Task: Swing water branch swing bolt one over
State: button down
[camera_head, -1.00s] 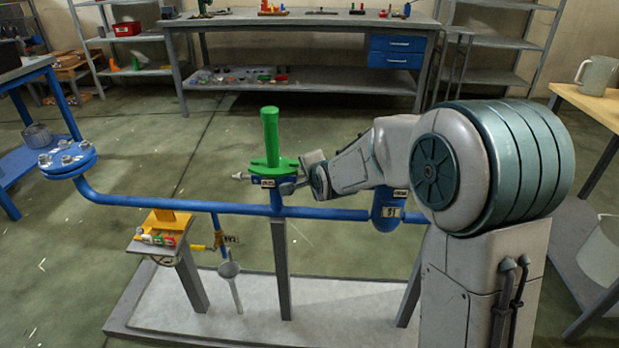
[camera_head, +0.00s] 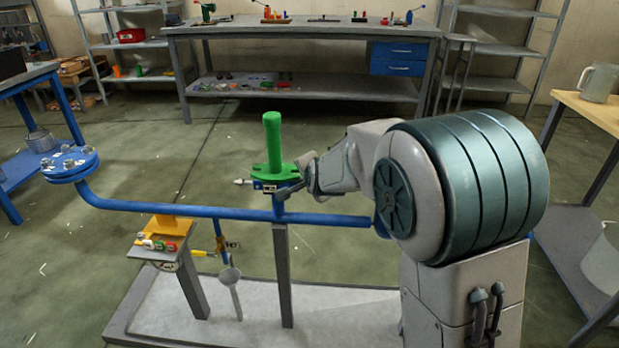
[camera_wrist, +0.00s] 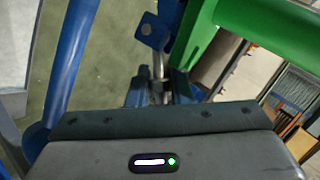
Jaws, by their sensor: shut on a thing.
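The green fitting, an upright cylinder on an eared flange (camera_head: 273,158), stands on the blue branch of the water pipe (camera_head: 185,210). One silver swing bolt (camera_head: 242,182) sticks out level to the left below the flange. My gripper (camera_head: 291,191) is at the right side of the flange. In the wrist view, my gripper (camera_wrist: 158,92) is shut on another silver swing bolt (camera_wrist: 158,66), whose shank shows between the dark fingertips. A blue block (camera_wrist: 152,31) is at its far end, and the green flange (camera_wrist: 200,38) is beside it. Which bolt is number one cannot be read.
A blue flange with several bolts (camera_head: 70,164) ends the pipe at left. Workbench (camera_head: 300,28) at the back; wooden table (camera_head: 598,104) at right. Floor between is open.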

jog(key=shift+r, duration=0.1)
jog(key=c, duration=1.5)
grip_release()
jog(key=shift+c, duration=0.2)
jog(key=shift+d+f+m+y+p, duration=0.3)
jog(key=shift+m+y+p, duration=0.1)
jog(key=shift+y, duration=0.2)
